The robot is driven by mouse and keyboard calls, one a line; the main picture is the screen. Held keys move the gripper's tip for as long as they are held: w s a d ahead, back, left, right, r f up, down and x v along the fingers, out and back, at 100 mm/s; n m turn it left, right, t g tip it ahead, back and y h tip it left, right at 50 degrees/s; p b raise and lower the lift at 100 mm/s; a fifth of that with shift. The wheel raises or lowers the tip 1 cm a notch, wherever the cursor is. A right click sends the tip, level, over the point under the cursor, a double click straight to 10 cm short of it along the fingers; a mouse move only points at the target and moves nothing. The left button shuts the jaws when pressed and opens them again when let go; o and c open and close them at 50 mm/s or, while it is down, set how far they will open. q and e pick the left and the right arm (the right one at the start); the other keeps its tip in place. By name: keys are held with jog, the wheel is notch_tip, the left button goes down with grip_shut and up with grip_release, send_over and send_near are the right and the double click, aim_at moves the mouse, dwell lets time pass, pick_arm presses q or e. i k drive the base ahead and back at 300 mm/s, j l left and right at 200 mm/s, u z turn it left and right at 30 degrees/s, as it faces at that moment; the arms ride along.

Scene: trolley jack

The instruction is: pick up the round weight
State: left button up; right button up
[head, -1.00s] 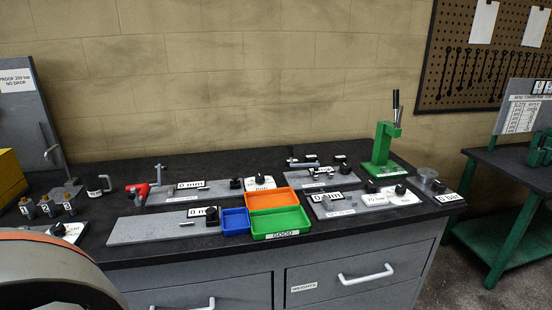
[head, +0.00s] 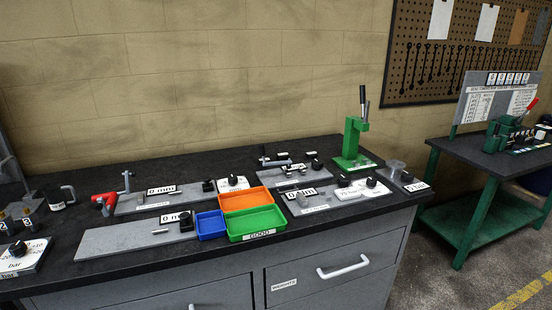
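I cannot clearly make out a round weight. A small round grey metal piece (head: 397,167) stands at the right end of the dark bench top (head: 120,277), on a small plate with a display. I cannot tell whether it is a weight or part of that device. A closed drawer (head: 335,272) with a white handle is in the bench front below it. Its small label (head: 284,285) seems to read WEIGHTS. Neither of my grippers is in view.
An orange tray (head: 246,190), a green tray (head: 231,236) and a blue tray (head: 200,234) sit mid-bench among gauge plates. A green press (head: 353,140) stands behind at the right. A green-framed table (head: 432,172) stands farther right, with open floor (head: 440,285) between.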

aim_at(281, 156)
jog(key=i+j, duration=0.1)
jog(key=i, duration=0.35)
jog(key=i+z, duration=0.15)
jog(key=i, duration=0.3)
